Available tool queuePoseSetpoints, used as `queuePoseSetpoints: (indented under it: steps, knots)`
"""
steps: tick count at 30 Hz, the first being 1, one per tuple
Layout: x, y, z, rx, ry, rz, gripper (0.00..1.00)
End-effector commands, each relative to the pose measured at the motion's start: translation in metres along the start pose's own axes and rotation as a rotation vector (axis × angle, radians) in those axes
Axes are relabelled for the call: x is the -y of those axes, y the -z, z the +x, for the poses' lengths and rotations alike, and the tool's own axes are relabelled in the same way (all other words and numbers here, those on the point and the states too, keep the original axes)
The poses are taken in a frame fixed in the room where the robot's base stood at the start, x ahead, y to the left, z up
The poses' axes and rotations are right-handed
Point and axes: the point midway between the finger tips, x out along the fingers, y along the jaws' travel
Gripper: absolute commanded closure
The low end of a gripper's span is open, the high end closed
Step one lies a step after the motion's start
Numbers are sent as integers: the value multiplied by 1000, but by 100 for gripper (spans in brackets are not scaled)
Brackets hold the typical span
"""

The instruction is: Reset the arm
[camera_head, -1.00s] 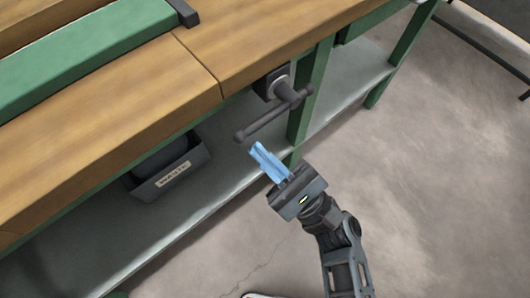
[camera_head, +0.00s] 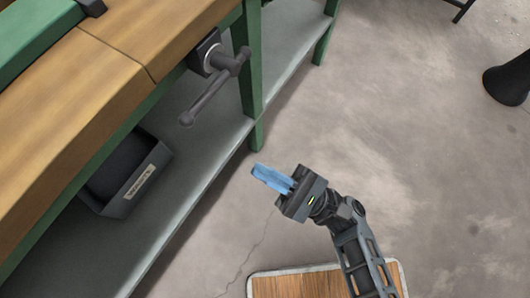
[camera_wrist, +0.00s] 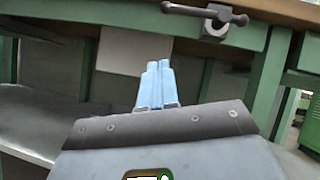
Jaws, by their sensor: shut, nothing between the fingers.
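My gripper (camera_head: 272,179) has light blue fingers that are shut with nothing between them. In the head view it is over the concrete floor, to the right of the workbench (camera_head: 100,75) and apart from it. My dark grey arm runs down to the bottom right from it. In the wrist view the blue fingers (camera_wrist: 157,86) stand side by side and point toward the bench's underside.
A dark vise with a bar handle (camera_head: 215,85) juts from the bench edge; it also shows in the wrist view (camera_wrist: 212,18). A dark bin (camera_head: 140,178) sits on the lower grey shelf (camera_head: 180,215). A wooden board (camera_head: 300,285) lies at the bottom. A dark cone-like base (camera_head: 507,85) stands far right. Open floor lies between.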

Motion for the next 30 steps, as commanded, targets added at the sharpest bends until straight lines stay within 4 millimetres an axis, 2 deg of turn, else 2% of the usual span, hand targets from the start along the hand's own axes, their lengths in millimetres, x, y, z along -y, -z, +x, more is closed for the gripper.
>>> queuePoseSetpoints:
  steps: [11,14,17,21,24,26,30]
  knots:
    - [-2,1,0,-10,-3,-3,100]
    - [-14,5,-5,-76,-25,-30,100]
    - [-40,15,-16,-223,-79,-103,100]
    - [-77,30,-51,-509,-201,-285,100]
    - [-93,32,-83,-706,-303,-446,100]
    - [-98,30,-104,-817,-369,-552,100]
    - [-96,10,-151,-1050,-535,-825,100]
